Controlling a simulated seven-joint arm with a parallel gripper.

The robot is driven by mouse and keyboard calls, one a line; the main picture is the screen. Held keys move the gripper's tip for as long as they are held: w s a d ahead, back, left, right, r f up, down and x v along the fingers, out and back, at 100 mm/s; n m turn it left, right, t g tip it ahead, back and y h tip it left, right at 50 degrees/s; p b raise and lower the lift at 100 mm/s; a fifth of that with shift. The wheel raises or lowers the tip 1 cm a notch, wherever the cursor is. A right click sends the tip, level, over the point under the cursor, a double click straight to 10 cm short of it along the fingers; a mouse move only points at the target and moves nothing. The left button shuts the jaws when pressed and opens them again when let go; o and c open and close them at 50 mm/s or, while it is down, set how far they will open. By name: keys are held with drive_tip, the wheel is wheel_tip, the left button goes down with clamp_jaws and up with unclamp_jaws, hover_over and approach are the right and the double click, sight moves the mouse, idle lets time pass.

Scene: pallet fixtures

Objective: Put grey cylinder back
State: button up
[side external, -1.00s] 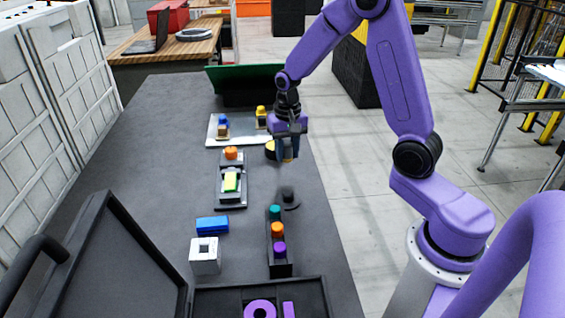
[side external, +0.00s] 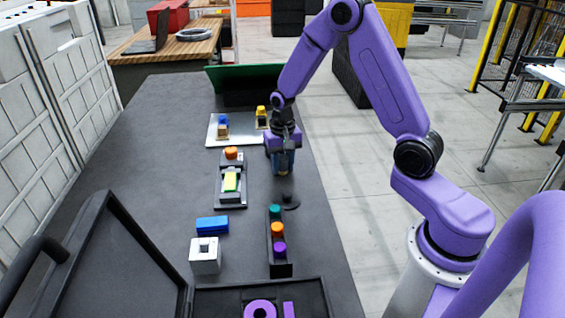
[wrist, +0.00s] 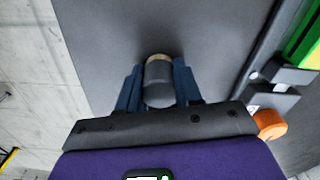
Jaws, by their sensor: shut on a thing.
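My gripper (side external: 283,170) is shut on the grey cylinder, low over the dark table, right of the white plate. The cylinder (wrist: 158,82) shows in the wrist view between the two blue fingers, with a tan-gold band at its far end. In the side view it is mostly hidden by the fingers. A black rack (side external: 281,269) stands nearer the camera, with a teal cylinder (side external: 275,211), an orange cylinder (side external: 277,229) and a purple cylinder (side external: 279,249) in a row.
A fixture (side external: 231,196) with a yellow-green block and an orange knob (side external: 231,153) stands left of my gripper. A white plate (side external: 240,138) holds small coloured parts. A blue block (side external: 212,225), a white cube (side external: 205,262) and an open black case (side external: 115,265) lie nearer. Bare table surrounds my gripper.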

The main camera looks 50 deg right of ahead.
sight(283, 157)
drive_tip(key=o, duration=1)
wheel_tip(283, 157, up, 12)
drive_tip(key=s+a+r+n, duration=0.2)
drive_tip(key=s+a+n, duration=0.3)
drive_tip(key=s+a, duration=0.15)
drive_tip(key=s+a+n, duration=0.2)
drive_tip(key=s+n, duration=0.4)
drive_tip(key=s, duration=0.5)
drive_tip(key=s+a+n, duration=0.2)
drive_tip(key=s+n, duration=0.5)
drive_tip(key=s, duration=0.5)
drive_tip(key=shift+s+a+n, duration=0.15)
drive_tip(key=shift+a+n, duration=0.1)
drive_tip(key=shift+n, duration=0.05)
